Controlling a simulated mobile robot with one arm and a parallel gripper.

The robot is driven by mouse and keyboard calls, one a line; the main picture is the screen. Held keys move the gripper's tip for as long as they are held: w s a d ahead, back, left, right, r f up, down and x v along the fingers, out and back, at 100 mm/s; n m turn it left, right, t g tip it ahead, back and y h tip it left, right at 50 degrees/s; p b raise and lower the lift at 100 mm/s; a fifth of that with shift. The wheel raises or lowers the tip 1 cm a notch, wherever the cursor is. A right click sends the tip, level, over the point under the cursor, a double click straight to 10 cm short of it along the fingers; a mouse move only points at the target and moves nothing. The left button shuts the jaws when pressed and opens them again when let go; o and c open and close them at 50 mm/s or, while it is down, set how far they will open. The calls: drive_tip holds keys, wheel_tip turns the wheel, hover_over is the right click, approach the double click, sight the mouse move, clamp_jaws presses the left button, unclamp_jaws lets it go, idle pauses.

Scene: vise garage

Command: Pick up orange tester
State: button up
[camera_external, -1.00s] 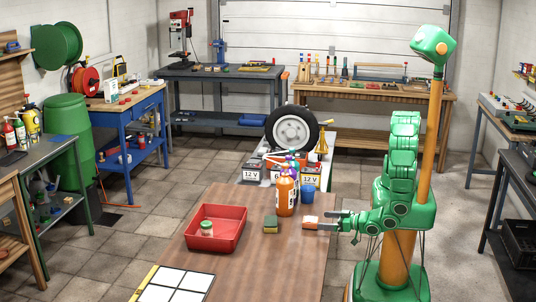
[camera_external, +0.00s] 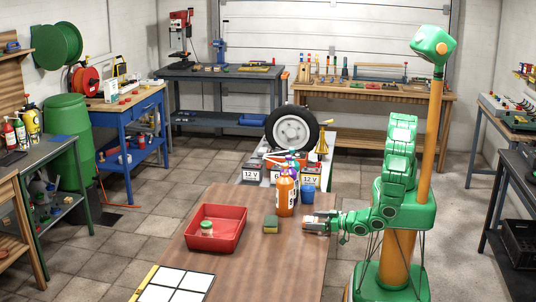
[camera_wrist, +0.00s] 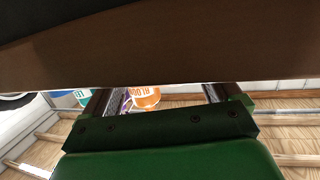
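The orange tester (camera_external: 309,224) is a small orange block at the right edge of the brown table in the external view. My gripper (camera_external: 317,222) reaches in from the right, low over the table edge, with its fingers around the tester's near end. The fingers look spread; contact cannot be made out at this size. In the wrist view my fingers (camera_wrist: 160,97) stand well apart. An orange lettered surface (camera_wrist: 145,97) shows between them; I cannot tell whether it is the tester or the bottle.
Behind the tester stand an orange bottle (camera_external: 286,196) and a blue cup (camera_external: 308,194). A green and yellow sponge (camera_external: 271,224) lies to its left, then a red tray (camera_external: 240,240) with a jar (camera_external: 207,228). The table's near right part (camera_external: 285,265) is clear.

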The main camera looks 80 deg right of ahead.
sight(316, 220)
drive_tip(key=c, duration=1)
drive_tip(key=shift+r, duration=5)
